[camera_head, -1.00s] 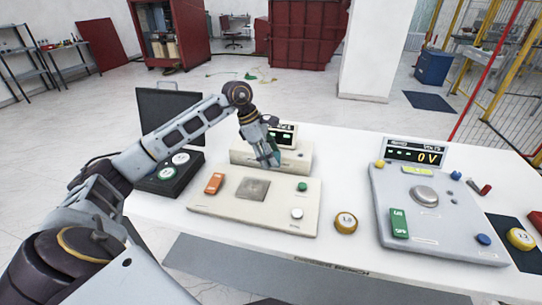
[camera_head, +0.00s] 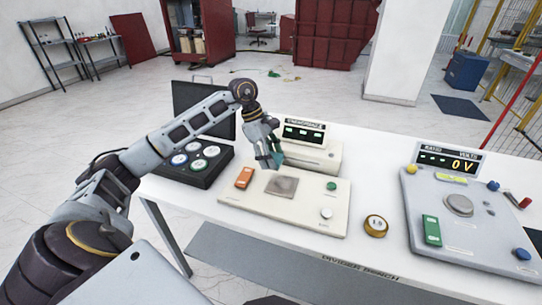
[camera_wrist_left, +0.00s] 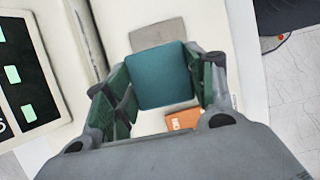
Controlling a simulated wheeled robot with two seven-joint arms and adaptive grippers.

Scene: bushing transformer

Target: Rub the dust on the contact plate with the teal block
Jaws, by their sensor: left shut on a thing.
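My left gripper (camera_head: 274,160) is shut on the teal block (camera_wrist_left: 160,76), which fills the space between its fingers in the left wrist view. In the head view only a bit of the block shows at the fingertips. The gripper is just behind the contact plate (camera_head: 281,187), a grey square on the cream panel (camera_head: 240,204). The plate also shows beyond the block in the left wrist view (camera_wrist_left: 157,32), partly hidden by it. I cannot tell whether the block touches anything, and dust is not clear at this size. My right gripper is out of view.
An orange switch (camera_head: 244,177), a green knob (camera_head: 331,185) and a white knob (camera_head: 326,212) stand on the cream panel. A display box (camera_head: 310,152) stands behind it. A yellow roll (camera_head: 375,226) and a grey panel (camera_head: 470,240) lie to the right.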

